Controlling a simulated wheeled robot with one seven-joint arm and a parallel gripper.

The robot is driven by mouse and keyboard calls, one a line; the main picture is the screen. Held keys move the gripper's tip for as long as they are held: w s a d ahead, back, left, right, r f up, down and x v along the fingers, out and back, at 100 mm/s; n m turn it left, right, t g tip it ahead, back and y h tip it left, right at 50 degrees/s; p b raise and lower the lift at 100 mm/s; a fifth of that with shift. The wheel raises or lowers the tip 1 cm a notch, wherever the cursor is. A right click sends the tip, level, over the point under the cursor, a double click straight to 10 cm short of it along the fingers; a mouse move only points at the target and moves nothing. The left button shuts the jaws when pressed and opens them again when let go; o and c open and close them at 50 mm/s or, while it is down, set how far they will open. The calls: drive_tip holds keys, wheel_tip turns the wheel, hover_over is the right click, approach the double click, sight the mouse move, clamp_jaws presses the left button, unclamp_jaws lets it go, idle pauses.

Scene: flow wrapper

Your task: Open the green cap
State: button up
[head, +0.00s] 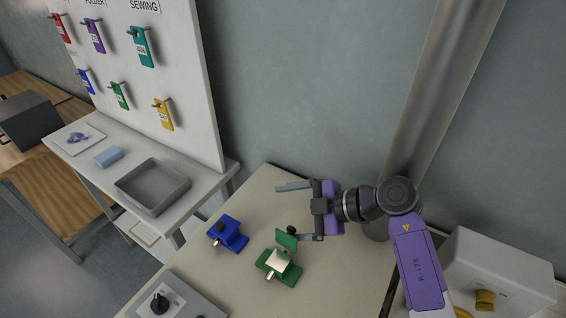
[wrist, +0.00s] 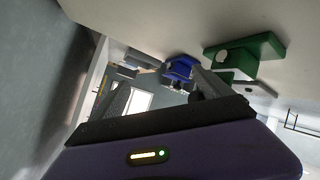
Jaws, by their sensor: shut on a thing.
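The green box (head: 279,267) sits on the table, with a pale face showing on top. Its green cap (head: 287,240) stands tilted up at the back edge, with a dark knob (head: 291,230) beside it. My gripper (head: 293,212) is behind and above the box. Its two fingers are wide apart, with nothing visible between them. The lower finger is right beside the cap and knob; I cannot tell whether it touches. In the wrist view, the green box (wrist: 262,50) is to the right of the right finger, and my gripper (wrist: 160,85) shows the same wide gap.
A blue box (head: 228,234) with a dark knob stands left of the green one. A grey panel with a dial (head: 160,302) is at the front left. A grey tray (head: 153,187) lies on the side bench. A thick pipe (head: 440,85) rises behind my arm.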

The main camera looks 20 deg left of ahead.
drive_tip(key=shift+d+r, duration=0.25)
drive_tip(key=shift+r, duration=0.3)
drive_tip(key=shift+d+r, duration=0.25)
drive_tip(key=shift+r, duration=0.3)
drive_tip(key=c, duration=0.4)
drive_tip(key=shift+o, duration=0.2)
drive_tip(key=s+d+r+p, duration=0.1)
drive_tip(key=d+r+p, duration=0.1)
drive_tip(key=d, duration=0.5)
drive_tip(key=shift+s+d, duration=0.4)
drive_tip(key=shift+c, duration=0.2)
